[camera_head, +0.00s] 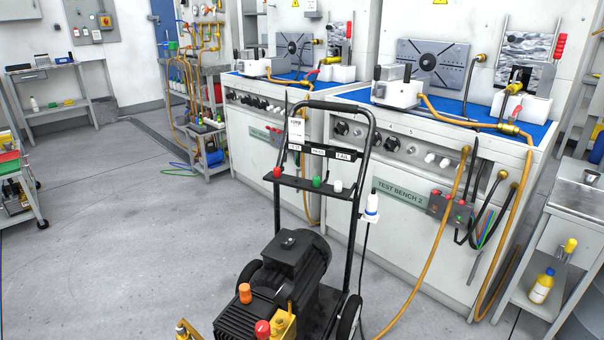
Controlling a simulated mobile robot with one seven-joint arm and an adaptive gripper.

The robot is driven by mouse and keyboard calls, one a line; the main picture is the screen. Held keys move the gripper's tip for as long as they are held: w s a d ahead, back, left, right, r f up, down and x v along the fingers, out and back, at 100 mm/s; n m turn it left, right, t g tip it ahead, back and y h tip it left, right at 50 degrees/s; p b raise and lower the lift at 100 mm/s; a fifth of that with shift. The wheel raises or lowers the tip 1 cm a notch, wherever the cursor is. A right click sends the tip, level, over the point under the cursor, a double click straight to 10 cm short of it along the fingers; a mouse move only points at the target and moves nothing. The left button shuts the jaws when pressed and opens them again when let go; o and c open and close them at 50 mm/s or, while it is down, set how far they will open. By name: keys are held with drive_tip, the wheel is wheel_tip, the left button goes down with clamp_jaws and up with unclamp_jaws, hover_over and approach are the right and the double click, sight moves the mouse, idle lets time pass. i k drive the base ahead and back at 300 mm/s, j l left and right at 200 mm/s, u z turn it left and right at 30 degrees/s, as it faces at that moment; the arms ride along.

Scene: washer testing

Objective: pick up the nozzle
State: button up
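A black pressure washer (290,262) on wheels stands in the foreground with a tall black handle frame. A crossbar (298,182) on that frame carries small coloured pieces, red (277,173), green (316,182) and white (338,186), which look like nozzles. I cannot tell which piece the task means. My gripper is not in view.
Two white test benches (415,160) with blue tops stand behind the washer. Yellow hoses (433,240) hang down the right bench's front. Open grey floor (120,230) lies to the left.

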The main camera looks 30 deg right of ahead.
sight(316, 180)
drive_tip(key=i+l, duration=0.2)
drive_tip(key=l, duration=0.15)
drive_tip(key=i+l, duration=0.25)
drive_tip(key=l, duration=0.15)
drive_tip(key=i+l+u, duration=0.1)
drive_tip(key=l, duration=0.25)
drive_tip(key=i+l, duration=0.5)
drive_tip(key=l, duration=0.3)
drive_tip(key=i+l+u, duration=0.1)
drive_tip(key=l, duration=0.3)
drive_tip(key=i, duration=0.1)
